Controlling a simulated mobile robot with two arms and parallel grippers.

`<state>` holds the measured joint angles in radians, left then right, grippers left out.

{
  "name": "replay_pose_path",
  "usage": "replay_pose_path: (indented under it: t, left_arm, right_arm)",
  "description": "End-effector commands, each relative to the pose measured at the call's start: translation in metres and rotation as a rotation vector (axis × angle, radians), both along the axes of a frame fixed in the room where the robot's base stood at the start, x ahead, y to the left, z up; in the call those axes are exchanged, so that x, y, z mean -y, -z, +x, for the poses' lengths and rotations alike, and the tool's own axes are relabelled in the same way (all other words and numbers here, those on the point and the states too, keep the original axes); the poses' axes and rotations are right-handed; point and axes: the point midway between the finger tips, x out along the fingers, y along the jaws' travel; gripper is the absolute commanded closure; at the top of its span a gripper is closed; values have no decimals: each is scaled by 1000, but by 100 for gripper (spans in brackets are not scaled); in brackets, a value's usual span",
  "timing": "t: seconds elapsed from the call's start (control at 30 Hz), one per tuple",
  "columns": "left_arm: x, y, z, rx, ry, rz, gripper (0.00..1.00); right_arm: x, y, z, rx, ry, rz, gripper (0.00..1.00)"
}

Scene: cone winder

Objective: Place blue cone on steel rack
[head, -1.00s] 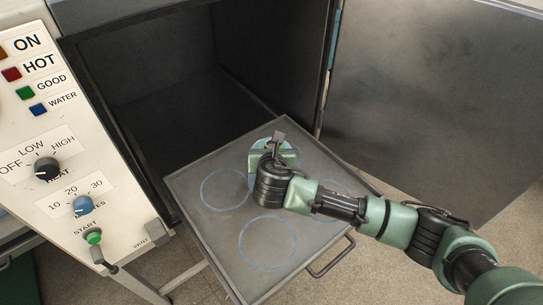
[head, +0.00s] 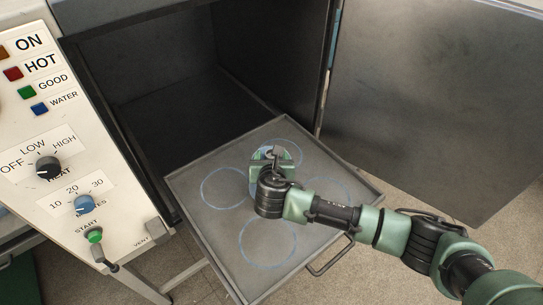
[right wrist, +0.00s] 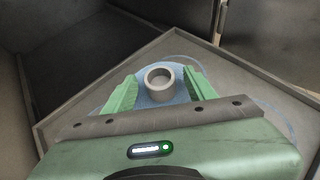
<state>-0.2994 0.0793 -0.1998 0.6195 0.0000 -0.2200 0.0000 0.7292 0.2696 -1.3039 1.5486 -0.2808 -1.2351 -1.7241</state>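The blue cone (right wrist: 165,97) shows in the right wrist view with its pale grey tube end facing up. It appears upright over the grey steel rack (right wrist: 67,109), which also shows in the head view (head: 197,174) pulled out of the dark chamber. My right gripper (right wrist: 159,86) has its green fingers on either side of the tube, apart, with blue showing between. It also shows in the head view (head: 272,156), over the rack's upper middle, hiding most of the cone. It looks open. Whether the cone's base touches the rack is hidden. My left gripper is not in view.
The rack has several pale blue ring outlines and a front handle (head: 331,257). A control panel (head: 85,150) with knobs stands at the left. The open chamber (head: 160,100) lies behind, and an open metal door (head: 420,110) at the right.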

Motion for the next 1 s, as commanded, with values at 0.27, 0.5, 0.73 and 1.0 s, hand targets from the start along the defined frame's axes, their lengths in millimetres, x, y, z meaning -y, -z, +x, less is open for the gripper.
replay_pose_path:
  t: [0.27,0.5,0.73,1.0]
  left_arm:
    - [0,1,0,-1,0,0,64]
    - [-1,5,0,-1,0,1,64]
    - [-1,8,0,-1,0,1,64]
    - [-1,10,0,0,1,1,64]
  right_arm:
    - [0,-5,-8,0,-1,0,44]
    - [-2,-26,-48,0,-3,3,44]
    - [-3,-48,-86,0,-3,4,44]
    - [-3,-59,-105,0,0,1,44]
